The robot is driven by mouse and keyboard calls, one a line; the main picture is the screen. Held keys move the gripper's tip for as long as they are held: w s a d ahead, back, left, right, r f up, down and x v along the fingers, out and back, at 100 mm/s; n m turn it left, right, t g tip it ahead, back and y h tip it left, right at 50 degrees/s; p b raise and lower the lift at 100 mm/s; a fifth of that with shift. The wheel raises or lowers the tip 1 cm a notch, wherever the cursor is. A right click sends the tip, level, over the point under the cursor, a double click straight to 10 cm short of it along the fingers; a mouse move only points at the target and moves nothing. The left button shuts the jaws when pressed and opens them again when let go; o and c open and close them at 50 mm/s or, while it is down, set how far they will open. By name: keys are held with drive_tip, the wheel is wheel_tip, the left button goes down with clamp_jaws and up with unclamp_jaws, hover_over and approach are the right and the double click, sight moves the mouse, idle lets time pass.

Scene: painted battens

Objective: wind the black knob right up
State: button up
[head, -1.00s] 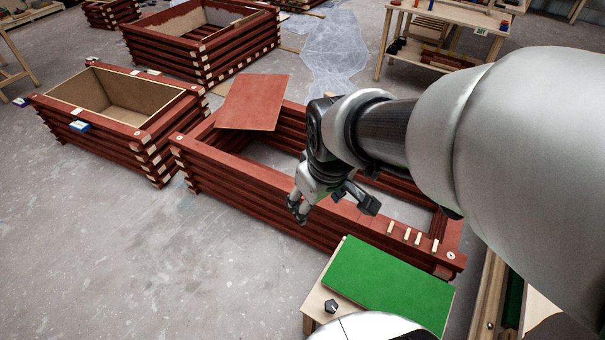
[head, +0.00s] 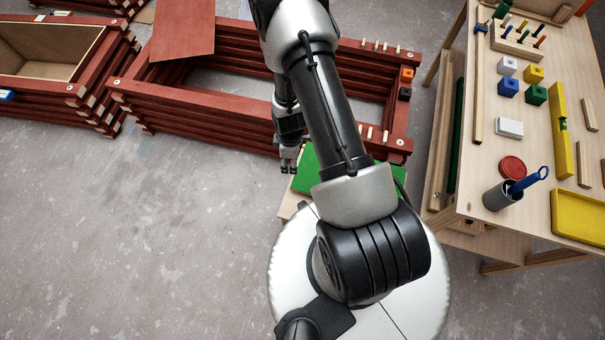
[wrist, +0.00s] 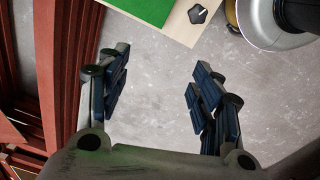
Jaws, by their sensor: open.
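The black knob (wrist: 198,14) shows in the wrist view at the top. It sits on a pale wooden surface beside a green panel (wrist: 142,8). In the head view now the knob is hidden behind my arm, and part of the green panel (head: 305,172) shows. My gripper (wrist: 155,95) is open and empty, its two fingers wide apart over grey floor. The knob is beyond the fingertips, apart from them. In the head view my gripper (head: 289,160) hangs left of the green panel, near the red batten frame.
A red batten frame (head: 200,98) stands behind my gripper, with a red board (head: 183,28) on it. A workbench (head: 540,120) with blocks, a yellow level and a cup stands at the right. The floor at left (head: 130,220) is clear.

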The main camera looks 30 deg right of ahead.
drive_tip(key=s+f+n+p, duration=0.2)
drive_tip(key=s+f, duration=0.6)
drive_tip(key=f, duration=0.2)
drive_tip(key=shift+g, duration=0.4)
drive_tip(key=f+b, duration=0.2)
drive_tip(key=f, duration=0.3)
drive_tip(key=f+b, duration=0.1)
drive_tip(key=f, duration=0.5)
drive_tip(key=f+b, duration=0.2)
drive_tip(key=f, duration=0.4)
drive_tip(key=shift+s+a+f+b, duration=0.1)
drive_tip(key=shift+a+f+b, duration=0.1)
drive_tip(key=shift+a+b, duration=0.15)
drive_tip(key=c, duration=1.1)
